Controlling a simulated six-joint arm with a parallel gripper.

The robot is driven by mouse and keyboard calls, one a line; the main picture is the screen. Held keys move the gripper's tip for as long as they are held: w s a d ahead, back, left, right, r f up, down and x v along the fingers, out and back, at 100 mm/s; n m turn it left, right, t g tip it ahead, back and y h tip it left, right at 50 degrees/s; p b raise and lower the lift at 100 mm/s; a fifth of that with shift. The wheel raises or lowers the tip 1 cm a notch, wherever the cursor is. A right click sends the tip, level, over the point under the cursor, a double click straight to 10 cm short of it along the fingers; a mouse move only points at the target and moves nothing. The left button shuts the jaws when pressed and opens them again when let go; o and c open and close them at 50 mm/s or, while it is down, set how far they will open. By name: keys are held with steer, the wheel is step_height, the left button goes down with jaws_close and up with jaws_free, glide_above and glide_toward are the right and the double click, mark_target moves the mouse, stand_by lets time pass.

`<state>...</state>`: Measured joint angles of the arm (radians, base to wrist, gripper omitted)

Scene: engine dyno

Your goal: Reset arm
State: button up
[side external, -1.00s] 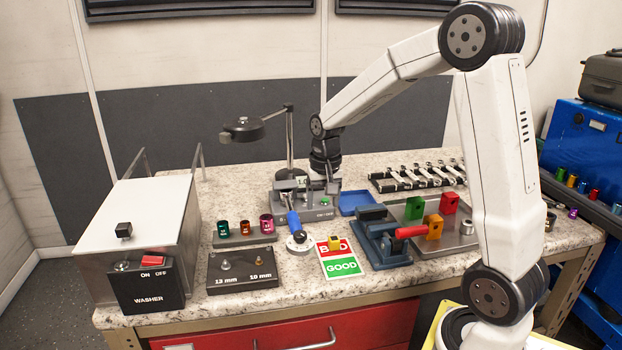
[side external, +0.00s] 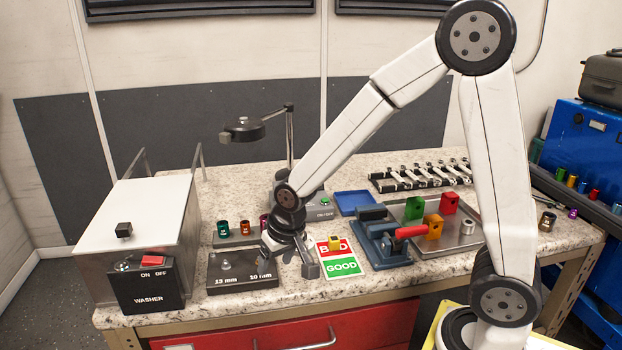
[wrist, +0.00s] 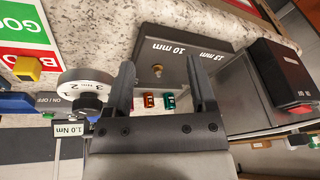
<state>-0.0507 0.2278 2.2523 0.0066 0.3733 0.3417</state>
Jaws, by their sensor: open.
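My gripper (side external: 290,258) is open and empty in the side view, low over the bench between the black 13 mm / 10 mm block (side external: 232,276) and the BAD/GOOD card (side external: 341,267). In the wrist view its two fingers (wrist: 161,88) are spread wide, with nothing between them. The block's 10 mm post (wrist: 157,70) shows beyond the gap. A numbered dial (wrist: 88,82) is left of the fingers in the wrist view; in the side view my wrist hides it.
The washer (side external: 148,245) stands at the left. A yellow block (side external: 334,243) rests on the card. Green (side external: 222,228) and orange sockets stand behind the black block. A blue vise (side external: 383,240) and coloured blocks on a tray (side external: 470,238) are at the right.

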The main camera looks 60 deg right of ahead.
steer(key=s+d+n, duration=0.2)
steer(key=s+n, duration=0.1)
steer(key=s, duration=0.7)
steer(key=shift+f+g, duration=0.3)
steer(key=shift+s, duration=0.1)
